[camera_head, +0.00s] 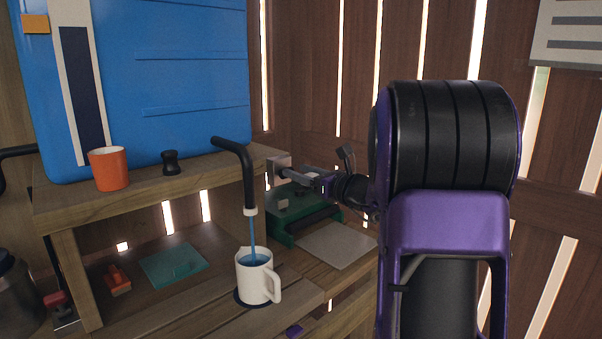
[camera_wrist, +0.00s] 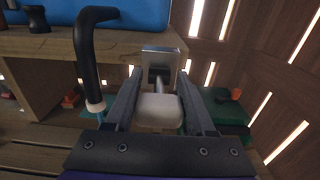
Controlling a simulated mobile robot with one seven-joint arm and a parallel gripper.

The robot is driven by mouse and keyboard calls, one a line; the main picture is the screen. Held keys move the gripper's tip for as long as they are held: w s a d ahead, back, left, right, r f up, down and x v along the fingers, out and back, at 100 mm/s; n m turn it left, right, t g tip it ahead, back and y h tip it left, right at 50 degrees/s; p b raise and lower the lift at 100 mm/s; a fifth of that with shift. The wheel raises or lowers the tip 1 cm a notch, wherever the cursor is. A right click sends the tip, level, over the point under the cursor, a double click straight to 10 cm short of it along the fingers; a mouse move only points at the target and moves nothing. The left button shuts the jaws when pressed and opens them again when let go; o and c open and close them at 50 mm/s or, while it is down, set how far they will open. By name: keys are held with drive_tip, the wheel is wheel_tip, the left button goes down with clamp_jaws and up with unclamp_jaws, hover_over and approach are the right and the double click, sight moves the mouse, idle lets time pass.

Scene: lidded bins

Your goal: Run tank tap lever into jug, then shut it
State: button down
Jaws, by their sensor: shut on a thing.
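The blue tank (camera_head: 195,60) stands on a wooden shelf. Its black spout (camera_head: 244,165) bends down over the white jug (camera_head: 256,282), which stands upright on a dark round mat. A thin blue stream (camera_head: 253,236) runs from the spout's white tip into the jug, and blue liquid shows inside its mouth. My gripper (camera_head: 297,177) is right of the spout, at a grey metal plate on the shelf end. In the wrist view, the fingers of my gripper (camera_wrist: 160,88) are shut on the pale tap lever (camera_wrist: 159,111), in front of the plate (camera_wrist: 161,60). The lever is mostly hidden in the head view.
An orange cup (camera_head: 109,170) and a small black knob-like piece (camera_head: 171,163) sit on the shelf. A green box (camera_head: 303,217) and a grey flat sheet (camera_head: 336,245) lie behind the jug. A teal sheet (camera_head: 174,263) and a red item (camera_head: 117,279) lie beneath the shelf.

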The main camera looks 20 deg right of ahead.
drive_tip(key=shift+w+r+g+p, duration=0.1)
drive_tip(key=shift+r+g+p, duration=0.45)
drive_tip(key=shift+p, duration=1)
drive_tip(key=r+g+h+p, duration=0.1)
drive_tip(key=p, duration=0.3)
drive_tip(key=shift+w+g+p, duration=0.15)
drive_tip(key=shift+g+p, duration=0.1)
drive_tip(key=shift+p, duration=0.1)
drive_tip(key=g+p, duration=0.1)
drive_tip(key=p, duration=0.1)
drive_tip(key=shift+w+a+r+p, duration=0.1)
drive_tip(key=shift+w+a+p, duration=0.1)
drive_tip(key=shift+p, duration=0.2)
drive_tip(key=shift+w+g+h, duration=0.25)
drive_tip(key=shift+g+h, duration=0.25)
drive_tip(key=shift+g, duration=0.4)
drive_tip(key=shift+r, duration=0.1)
drive_tip(key=shift+c, duration=1.2)
unclamp_jaws()
